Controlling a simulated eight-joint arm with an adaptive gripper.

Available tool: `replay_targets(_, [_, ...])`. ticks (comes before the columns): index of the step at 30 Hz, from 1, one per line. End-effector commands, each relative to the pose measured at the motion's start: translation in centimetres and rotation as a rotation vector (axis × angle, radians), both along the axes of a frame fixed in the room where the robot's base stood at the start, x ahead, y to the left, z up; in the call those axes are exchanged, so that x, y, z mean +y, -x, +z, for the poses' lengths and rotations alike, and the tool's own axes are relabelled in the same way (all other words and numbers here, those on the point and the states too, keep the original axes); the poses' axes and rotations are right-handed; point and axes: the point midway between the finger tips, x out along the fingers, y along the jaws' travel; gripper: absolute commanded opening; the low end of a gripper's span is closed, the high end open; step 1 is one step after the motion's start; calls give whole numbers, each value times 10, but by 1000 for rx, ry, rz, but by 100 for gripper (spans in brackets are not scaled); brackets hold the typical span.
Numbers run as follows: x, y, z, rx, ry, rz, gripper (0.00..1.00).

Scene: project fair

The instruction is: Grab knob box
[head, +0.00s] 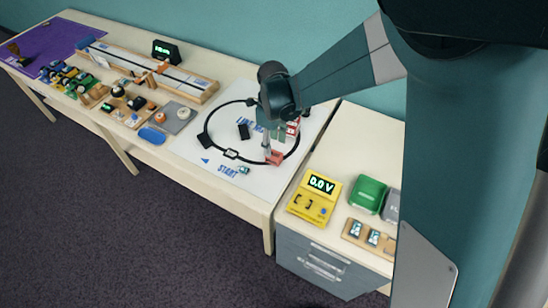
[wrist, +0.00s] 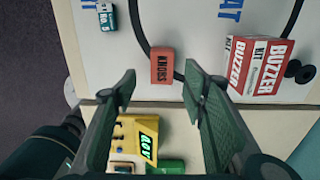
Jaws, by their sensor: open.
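The knob box is a small orange-red box lettered KNOBS. In the wrist view the knob box (wrist: 162,67) lies on the white line-track mat, just ahead of the gap between my fingertips. In the head view the knob box (head: 275,158) sits near the mat's right front edge, just below my gripper (head: 273,143). In the wrist view my gripper (wrist: 160,90) is open, with one green finger on each side and nothing between them. It appears apart from the box.
A red and white buzzer kit box (wrist: 252,66) stands right of the knob box, with black wheels (wrist: 299,71) beside it. A small teal box (wrist: 106,17) lies to the left. A yellow meter (head: 314,197) and green case (head: 367,194) sit on the neighbouring cabinet.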

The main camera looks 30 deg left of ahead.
Motion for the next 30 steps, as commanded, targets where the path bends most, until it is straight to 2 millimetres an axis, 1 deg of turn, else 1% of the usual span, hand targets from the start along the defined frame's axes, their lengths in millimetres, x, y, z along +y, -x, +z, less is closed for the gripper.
replay_targets(7, [0,0,-2,0,0,1,43])
replay_targets(15, [0,0,-22,0,0,1,43])
replay_targets(18, [-1,0,-25,0,0,1,43])
replay_targets(27, [-1,0,-26,0,0,1,43])
replay_targets(30, [-1,-1,-29,0,0,1,43])
